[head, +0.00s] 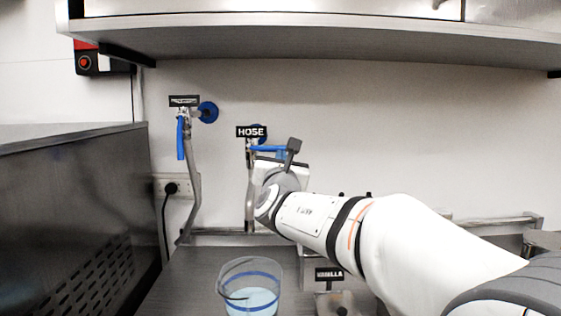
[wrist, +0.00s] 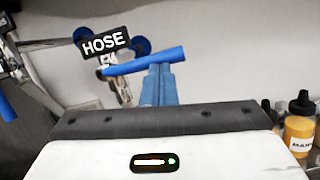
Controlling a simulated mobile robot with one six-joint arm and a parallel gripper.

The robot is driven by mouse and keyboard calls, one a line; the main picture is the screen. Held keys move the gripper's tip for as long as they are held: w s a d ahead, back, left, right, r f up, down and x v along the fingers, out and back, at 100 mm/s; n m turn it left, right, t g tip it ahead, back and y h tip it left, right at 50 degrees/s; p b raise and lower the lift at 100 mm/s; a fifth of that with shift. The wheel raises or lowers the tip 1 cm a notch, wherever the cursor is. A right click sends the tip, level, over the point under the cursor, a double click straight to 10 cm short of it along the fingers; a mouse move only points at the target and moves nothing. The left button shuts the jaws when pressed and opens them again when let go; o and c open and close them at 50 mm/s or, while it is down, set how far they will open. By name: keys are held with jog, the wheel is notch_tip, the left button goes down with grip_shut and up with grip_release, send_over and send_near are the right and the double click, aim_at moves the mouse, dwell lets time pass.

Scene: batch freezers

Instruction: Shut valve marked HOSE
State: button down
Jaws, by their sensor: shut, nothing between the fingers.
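The HOSE label (head: 251,131) is on the wall, with its valve on a vertical pipe below; the label also shows in the wrist view (wrist: 105,42). The valve's blue lever handle (wrist: 135,64) sticks out sideways to the right, roughly level, across the pipe; it also shows in the head view (head: 266,148). My gripper (wrist: 161,74) is shut and empty, its blue-grey fingertips right at the lever's outer half, just below it in the wrist view. Whether they touch the lever I cannot tell. In the head view my wrist partly hides the fingers.
A second valve with a blue lever (head: 180,138) hanging down is to the left. A clear bucket (head: 250,284) stands on the counter below. A metal shelf (head: 320,40) overhangs above. A VANILLA sign (head: 329,274) stands near my arm; a yellow bottle (wrist: 299,130) is at the wrist view's right.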

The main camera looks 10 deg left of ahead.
jog(key=f+b+v, duration=0.1)
jog(key=b+v, duration=0.2)
jog(key=v, duration=0.3)
jog(key=w+f+b+v, duration=0.1)
jog(key=f+b+v, duration=0.15)
jog(key=v, duration=0.45)
jog(key=d+f+m+g+h+p, duration=0.45)
jog(key=d+m+h, duration=0.25)
jog(key=d+m, duration=0.6)
jog(key=s+d+f+m+g+p, duration=0.1)
jog(key=s+d+f+m+g, duration=0.2)
jog(key=s+d+f+m, duration=0.1)
jog(key=s+d+f+m+g+p, duration=0.2)
jog(key=s+d+f+m+g, duration=0.2)
jog(key=s+m, duration=0.1)
jog(key=s+d+f+m+g+p, duration=0.2)
jog(key=s+d+f+m+g, duration=0.1)
jog(key=s+d+f+m, duration=0.1)
jog(key=shift+s+d+f+m+g, duration=0.25)
jog(key=shift+s+d+f+m, duration=0.15)
jog(key=shift+s+f, duration=0.25)
jog(key=s+a+f+m+g+y+p, duration=0.3)
jog(key=s+a+m+y, duration=0.1)
jog(key=s+m, duration=0.4)
jog(key=shift+s+f+y, duration=0.2)
jog(key=shift+f+y, duration=0.05)
jog(key=shift+y, duration=0.15)
